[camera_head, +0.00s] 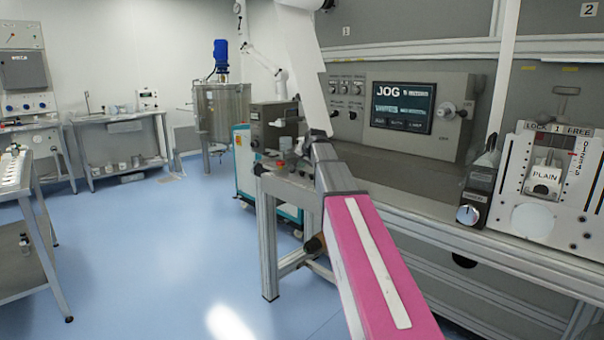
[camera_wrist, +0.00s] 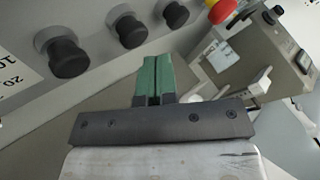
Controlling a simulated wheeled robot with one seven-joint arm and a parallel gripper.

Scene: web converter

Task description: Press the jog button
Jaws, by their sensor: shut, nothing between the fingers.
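The grey control panel (camera_head: 458,88) stands at upper right in the head view, with a screen (camera_head: 402,104) reading JOG. Small dark knobs or buttons (camera_head: 352,115) sit left of the screen. The wrist view shows a row of black round buttons or knobs (camera_wrist: 68,57), (camera_wrist: 131,31), (camera_wrist: 176,14) on a light grey face. I cannot tell which one is the jog button. My gripper (camera_wrist: 153,78) has green fingers shut together with nothing between them. The fingertips appear below the row and apart from it. I cannot make out the fingers in the head view.
A red emergency knob (camera_wrist: 221,10) with yellow shows at the wrist view's top. A grey box (camera_wrist: 262,52) stands at its right. Blue floor (camera_head: 130,240) is open at left.

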